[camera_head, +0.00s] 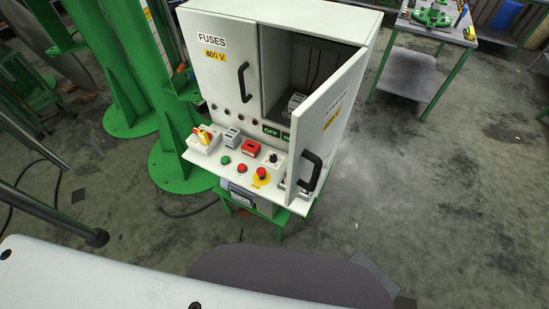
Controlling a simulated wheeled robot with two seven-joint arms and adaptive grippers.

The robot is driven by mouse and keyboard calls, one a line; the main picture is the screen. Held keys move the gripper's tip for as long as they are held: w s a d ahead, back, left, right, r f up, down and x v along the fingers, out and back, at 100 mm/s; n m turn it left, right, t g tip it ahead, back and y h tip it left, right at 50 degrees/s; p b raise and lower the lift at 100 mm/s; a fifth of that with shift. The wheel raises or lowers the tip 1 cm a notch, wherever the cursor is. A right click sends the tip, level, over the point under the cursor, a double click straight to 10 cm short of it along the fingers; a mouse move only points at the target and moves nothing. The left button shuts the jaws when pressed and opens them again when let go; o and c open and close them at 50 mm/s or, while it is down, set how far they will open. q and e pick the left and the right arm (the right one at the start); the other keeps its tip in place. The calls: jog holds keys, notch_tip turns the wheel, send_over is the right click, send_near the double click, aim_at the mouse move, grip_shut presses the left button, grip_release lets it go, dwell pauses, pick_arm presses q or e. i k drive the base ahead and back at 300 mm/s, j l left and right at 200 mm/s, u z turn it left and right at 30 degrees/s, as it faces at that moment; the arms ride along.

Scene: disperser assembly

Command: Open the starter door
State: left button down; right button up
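A white electrical cabinet (285,14) stands in the upper middle of the head view. Its right door (331,118) is swung outward, with a black handle (311,171) near its lower edge. The label (335,105) on this door is too slanted to read for sure. The open compartment (287,70) shows a small grey device (296,103) and dark cables inside. The left door (222,58), marked FUSES and 400 V, is shut and has its own black handle (244,82). Neither of my grippers is in view.
A control shelf (228,178) with buttons, a red-yellow switch and an emergency stop juts out below the doors. Green columns (181,150) stand close on the left. A green-legged workbench (425,33) stands at the upper right. The floor (430,190) right of the cabinet is clear.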

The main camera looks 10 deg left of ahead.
aim_at(317, 125)
jog(key=i+j+z, duration=0.1)
jog(key=j+z, duration=0.15)
jog(key=j, duration=0.35)
jog(key=j+z, duration=0.3)
jog(key=j, duration=0.35)
